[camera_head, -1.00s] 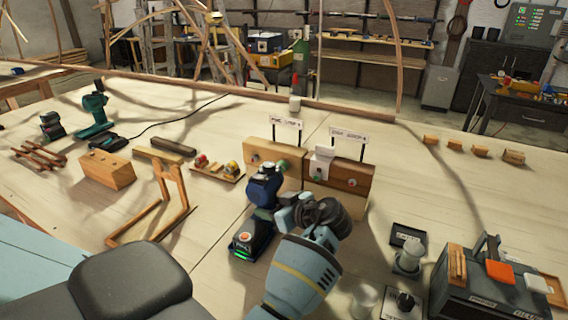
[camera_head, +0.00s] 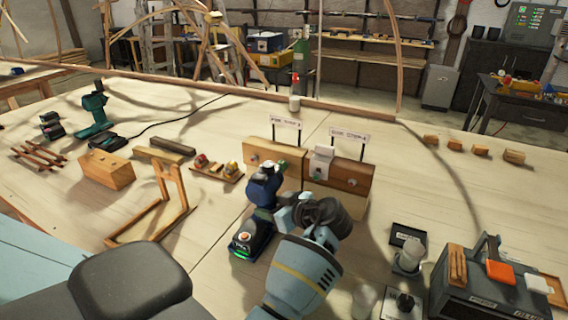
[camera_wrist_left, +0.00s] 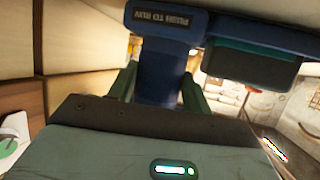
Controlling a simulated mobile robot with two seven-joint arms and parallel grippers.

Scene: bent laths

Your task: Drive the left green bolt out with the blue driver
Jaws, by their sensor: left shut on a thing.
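My left gripper (camera_head: 282,218) is shut on the handle of the blue driver (camera_head: 263,190). The driver stands upright, with its dark battery base (camera_head: 250,238) low over the bench. Its head is close to the front face of the light wood block (camera_head: 288,155). The left green bolt (camera_head: 283,167) shows beside the head; I cannot tell whether they touch. In the left wrist view the blue handle (camera_wrist_left: 160,75) is between the green-grey fingers. A green bolt head on a white piece (camera_wrist_left: 10,146) shows at that view's left edge. My right gripper is not in view.
A darker wood block (camera_head: 352,175) with a white clip (camera_head: 321,160) stands close on the right. A wooden frame (camera_head: 165,205) and a small tray (camera_head: 217,172) lie left of the driver. A grey toolbox (camera_head: 480,285) is at right front. The bench's right middle is mostly clear.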

